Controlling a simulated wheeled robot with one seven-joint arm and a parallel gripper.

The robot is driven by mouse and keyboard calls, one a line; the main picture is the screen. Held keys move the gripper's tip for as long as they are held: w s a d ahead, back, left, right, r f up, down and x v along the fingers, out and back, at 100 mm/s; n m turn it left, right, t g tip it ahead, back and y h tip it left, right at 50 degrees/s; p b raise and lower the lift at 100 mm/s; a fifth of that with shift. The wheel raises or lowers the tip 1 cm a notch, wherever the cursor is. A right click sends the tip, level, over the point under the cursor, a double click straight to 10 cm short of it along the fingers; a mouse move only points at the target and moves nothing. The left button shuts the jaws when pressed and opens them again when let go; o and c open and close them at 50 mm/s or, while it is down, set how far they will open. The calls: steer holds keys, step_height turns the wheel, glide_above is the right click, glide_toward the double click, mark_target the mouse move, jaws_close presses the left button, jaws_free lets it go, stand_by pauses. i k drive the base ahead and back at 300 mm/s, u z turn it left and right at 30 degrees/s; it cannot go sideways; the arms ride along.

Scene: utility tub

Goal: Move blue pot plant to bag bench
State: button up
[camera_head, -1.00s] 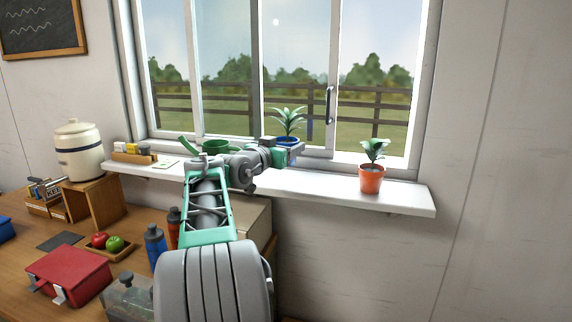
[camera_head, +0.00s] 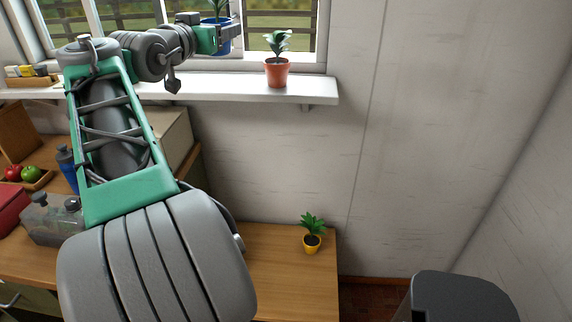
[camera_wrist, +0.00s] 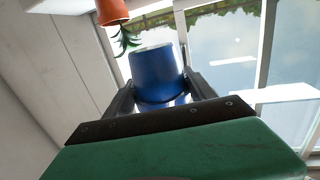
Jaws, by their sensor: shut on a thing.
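The blue pot plant (camera_head: 224,47) is at the top of the head view, in front of the window and above the white sill, its leaves cut by the frame's top edge. My gripper (camera_head: 230,35) is shut around the pot. In the wrist view the blue pot (camera_wrist: 157,72) sits between the two fingers; its leaves are not seen there. A wooden bench (camera_head: 270,265) runs below the sill, with a red bag (camera_head: 10,208) at its left, cut by the frame. I cannot tell for sure that it is the bag bench.
An orange pot plant (camera_head: 277,72) stands on the sill (camera_head: 220,90) just right of my gripper. A cardboard box (camera_head: 168,135), a blue bottle (camera_head: 67,170) and a fruit tray (camera_head: 38,181) are left. A dark bin-like object (camera_head: 460,295) is lower right.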

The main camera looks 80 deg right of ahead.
mark_target(261, 284)
steer(key=k, duration=0.2)
steer(key=u, duration=2.2)
steer(key=i, duration=1.1)
steer(key=z, duration=2.8)
